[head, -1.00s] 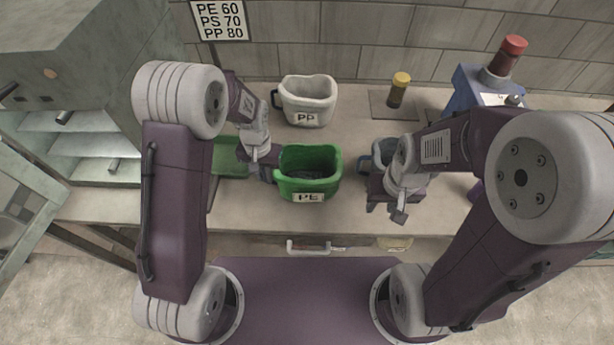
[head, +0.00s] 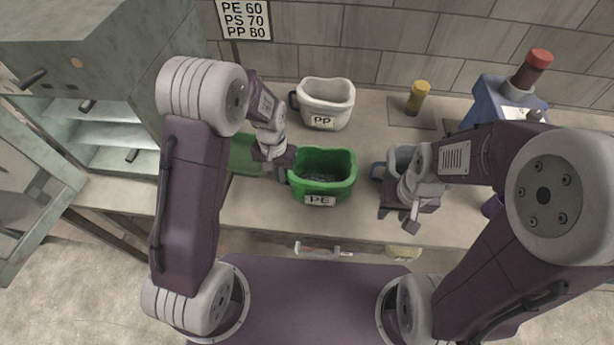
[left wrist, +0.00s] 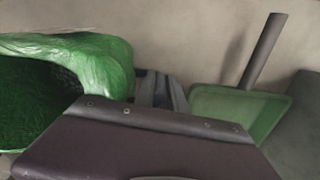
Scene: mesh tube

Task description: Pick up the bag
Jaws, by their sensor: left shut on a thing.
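The green container labelled PE (head: 323,177), open-topped with a crinkled plastic-like rim, stands on the counter; I take it as the bag. It holds dark grainy content. It also shows at the left of the left wrist view (left wrist: 100,58). My left gripper (head: 283,171) is at its left side, shut; the grip point is mostly hidden, and I cannot tell whether it holds a handle or the wall. In the left wrist view the fingers (left wrist: 160,90) are beside the green rim. My right gripper (head: 399,217) is in front of a grey container (head: 397,158), fingers apart.
A white container labelled PP (head: 325,103) stands behind. A green dustpan-like tray (head: 245,155) lies left of the left gripper. A yellow-capped bottle (head: 417,98) and a blue machine with a red-topped cylinder (head: 490,95) are at the back right. An open cabinet (head: 110,110) is left.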

